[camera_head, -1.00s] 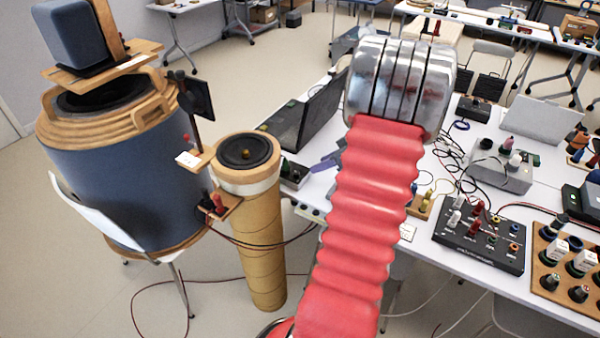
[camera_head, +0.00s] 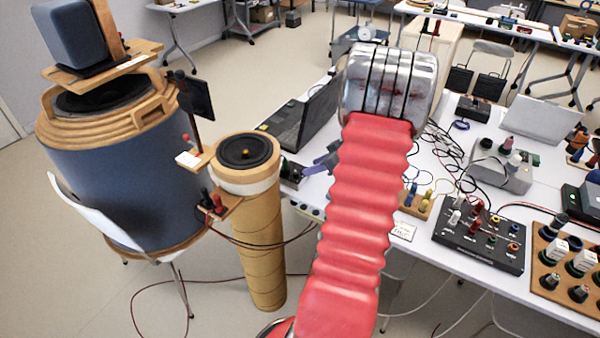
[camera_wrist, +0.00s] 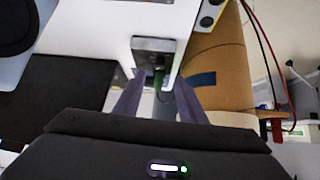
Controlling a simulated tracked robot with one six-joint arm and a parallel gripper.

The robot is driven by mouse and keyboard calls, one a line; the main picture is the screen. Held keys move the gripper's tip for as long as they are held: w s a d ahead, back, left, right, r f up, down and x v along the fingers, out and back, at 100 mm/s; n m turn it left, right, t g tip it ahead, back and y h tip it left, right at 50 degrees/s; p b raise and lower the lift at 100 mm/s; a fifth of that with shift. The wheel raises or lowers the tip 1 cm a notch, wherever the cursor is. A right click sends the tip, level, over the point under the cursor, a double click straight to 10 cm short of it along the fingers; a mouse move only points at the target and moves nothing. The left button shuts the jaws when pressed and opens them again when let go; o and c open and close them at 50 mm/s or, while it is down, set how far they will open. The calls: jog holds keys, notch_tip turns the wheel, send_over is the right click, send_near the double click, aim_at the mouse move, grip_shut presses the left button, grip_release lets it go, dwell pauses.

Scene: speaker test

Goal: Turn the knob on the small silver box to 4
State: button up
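A small silver-grey box (camera_head: 292,173) sits near the left edge of the white table, beside the cardboard tube. Whether the fingertips are at the knob's depth, I cannot tell. In the head view, my gripper (camera_head: 318,178) is mostly hidden behind my arm, just right of the box. The knob's scale is unreadable.
The cardboard tube (camera_head: 255,235) with a speaker on top stands close left of the table. An open laptop (camera_head: 305,118) lies behind the box. A black panel (camera_head: 480,235) with knobs and a wooden board (camera_head: 565,265) are to the right. Loose cables cross the table.

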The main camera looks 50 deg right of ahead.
aim_at(297, 172)
jog(key=x, duration=0.8)
jog(key=shift+w+f, duration=0.25)
jog(key=shift+c, duration=0.3)
grip_shut()
